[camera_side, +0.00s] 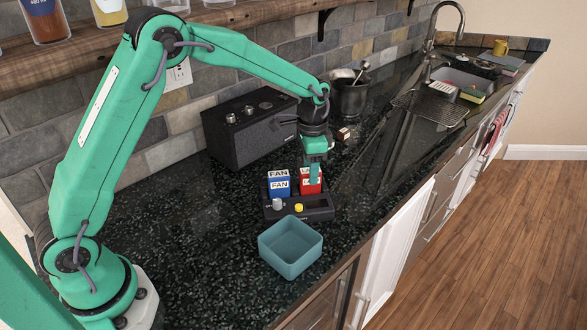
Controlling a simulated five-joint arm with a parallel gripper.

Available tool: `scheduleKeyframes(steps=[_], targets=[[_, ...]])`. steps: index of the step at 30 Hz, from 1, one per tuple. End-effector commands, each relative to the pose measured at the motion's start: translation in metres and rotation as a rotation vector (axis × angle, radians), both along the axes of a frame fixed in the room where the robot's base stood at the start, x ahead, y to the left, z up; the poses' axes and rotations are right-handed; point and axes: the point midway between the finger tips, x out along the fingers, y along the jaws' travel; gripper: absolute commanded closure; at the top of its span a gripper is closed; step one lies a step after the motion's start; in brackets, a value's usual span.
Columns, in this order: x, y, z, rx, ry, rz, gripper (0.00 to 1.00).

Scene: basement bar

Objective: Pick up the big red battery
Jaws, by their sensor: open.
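A big red battery (304,187) with a white label stands in a slot at the right of a dark charger dock (321,213). My gripper (315,182) is open and down at the red battery, its green fingers covering part of it. I cannot tell whether the fingers touch it or straddle it.
An open teal bin (290,265) stands in front of the dock, which carries a grey knob and a yellow knob. A black speaker (250,127) is behind left; a dark bucket (349,98) is behind right. The counter's front edge runs right of the bin.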

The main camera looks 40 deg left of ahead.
Motion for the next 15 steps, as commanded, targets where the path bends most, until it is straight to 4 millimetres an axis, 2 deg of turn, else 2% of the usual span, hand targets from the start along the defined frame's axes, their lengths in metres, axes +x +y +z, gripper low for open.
scheduleKeyframes(steps=[7, 15], targets=[[0.0, -0.001, -0.028, 0.0, 0.002, 0.0, 0.49], [0.0, 0.0, -0.034, 0.0, 0.0, 0.0, 0.49]])
